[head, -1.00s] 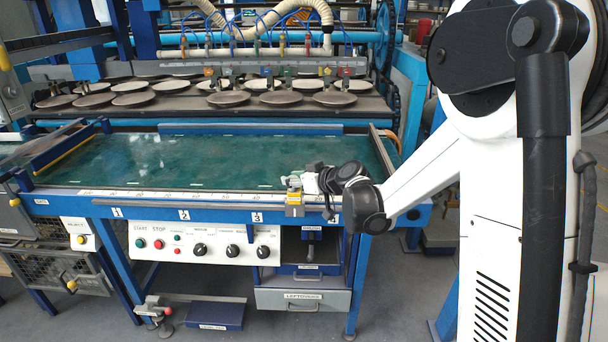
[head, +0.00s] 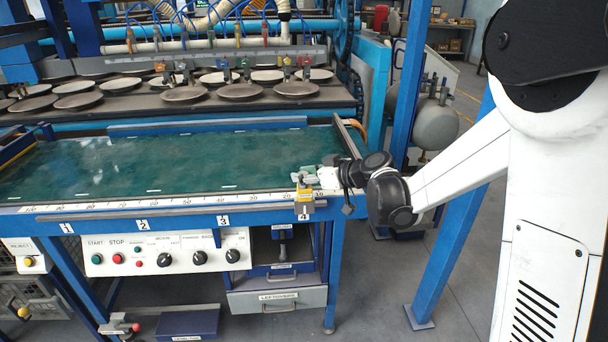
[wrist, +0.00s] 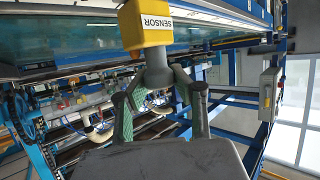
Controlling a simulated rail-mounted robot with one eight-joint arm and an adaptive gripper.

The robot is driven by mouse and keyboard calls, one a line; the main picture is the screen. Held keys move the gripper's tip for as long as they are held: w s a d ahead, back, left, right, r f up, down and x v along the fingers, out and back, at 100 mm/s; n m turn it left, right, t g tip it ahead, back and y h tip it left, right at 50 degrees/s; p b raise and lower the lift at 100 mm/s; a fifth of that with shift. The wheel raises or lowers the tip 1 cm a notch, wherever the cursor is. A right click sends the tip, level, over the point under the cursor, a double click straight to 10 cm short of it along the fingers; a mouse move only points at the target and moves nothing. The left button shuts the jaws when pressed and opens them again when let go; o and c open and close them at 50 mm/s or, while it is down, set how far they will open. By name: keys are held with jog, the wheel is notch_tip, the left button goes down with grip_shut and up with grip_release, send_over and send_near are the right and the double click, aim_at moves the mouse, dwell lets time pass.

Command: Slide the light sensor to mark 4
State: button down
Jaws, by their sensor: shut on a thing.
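The light sensor (head: 304,198) is a yellow block with a grey lower part on the rail at the front edge of the green table. It sits right above the label for mark 4 (head: 304,217). In the wrist view the yellow sensor (wrist: 143,27) shows its "SENSOR" label and a grey knob. My gripper (head: 322,178) is at the sensor from the right; in the wrist view my gripper (wrist: 158,88) is shut with its fingertips around the grey knob. The exact contact is partly hidden by the fingers.
Marks 1 (head: 67,228), 2 (head: 142,225) and 3 (head: 223,221) lie left along the rail (head: 160,209). A control panel (head: 165,252) and a leftovers drawer (head: 278,299) are below. The green table top (head: 180,165) is clear. A blue post (head: 408,90) stands right of the table.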

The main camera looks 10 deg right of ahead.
jog(key=c, duration=1.4)
grip_release()
jog(key=shift+d, duration=0.3)
jog(key=shift+o, duration=0.2)
jog(key=v, duration=1.2)
jog(key=shift+s, duration=0.1)
jog(key=s+d+r+m+g+h+p, duration=0.1)
jog(key=s+m+h, duration=0.3)
jog(key=s, duration=1)
jog(key=s+d+r+m+g+h+p, duration=0.1)
jog(key=s+m+h, duration=0.4)
jog(key=s, duration=0.9)
jog(key=d+r+p, duration=0.1)
jog(key=d+p, duration=0.1)
jog(key=shift+d+h, duration=0.3)
